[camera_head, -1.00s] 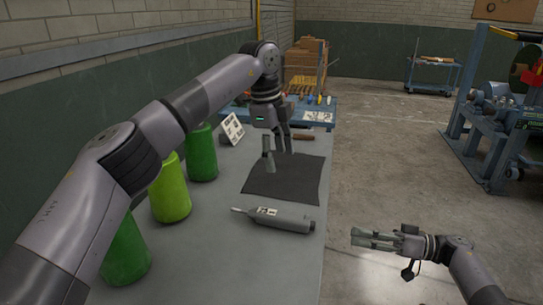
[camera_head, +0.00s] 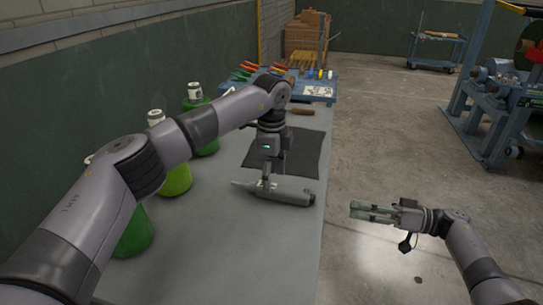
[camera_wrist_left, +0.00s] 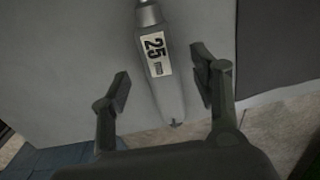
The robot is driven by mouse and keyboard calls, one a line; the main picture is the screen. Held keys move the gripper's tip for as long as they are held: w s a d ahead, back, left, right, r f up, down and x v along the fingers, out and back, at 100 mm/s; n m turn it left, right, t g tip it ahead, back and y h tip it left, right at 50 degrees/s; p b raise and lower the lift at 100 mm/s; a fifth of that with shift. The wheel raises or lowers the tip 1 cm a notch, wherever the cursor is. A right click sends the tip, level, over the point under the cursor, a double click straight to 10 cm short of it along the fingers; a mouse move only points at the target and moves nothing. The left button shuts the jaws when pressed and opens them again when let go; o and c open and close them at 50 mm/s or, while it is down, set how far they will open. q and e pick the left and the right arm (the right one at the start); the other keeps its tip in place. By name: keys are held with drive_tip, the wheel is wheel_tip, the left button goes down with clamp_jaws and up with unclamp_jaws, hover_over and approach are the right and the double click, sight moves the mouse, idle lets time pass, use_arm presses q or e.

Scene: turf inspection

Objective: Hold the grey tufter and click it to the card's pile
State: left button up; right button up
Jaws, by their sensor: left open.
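The grey tufter (camera_head: 290,193) lies on its side on the grey table, its thin tip pointing left. My left gripper (camera_head: 268,184) is just above its body. In the left wrist view the tufter (camera_wrist_left: 171,98) shows a white label reading 25. It lies between the two spread fingers of my left gripper (camera_wrist_left: 160,90), which do not visibly touch it. A dark square mat (camera_head: 308,155) lies flat on the table beyond the tufter, partly hidden by my arm; I cannot tell whether it is the card. My right gripper (camera_head: 372,212) is open and empty, right of the table.
Several green bottles (camera_head: 176,180) stand along the table's left side, partly behind my left arm. A brown-handled tool (camera_head: 301,111) lies beyond the mat. A blue table (camera_head: 318,89) with tools is farther back. The near table surface (camera_head: 235,245) is clear.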

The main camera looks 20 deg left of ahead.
use_arm(q)
drive_tip(key=shift+f, duration=2.1)
clamp_jaws()
use_arm(e)
drive_tip(key=shift+c, duration=0.5)
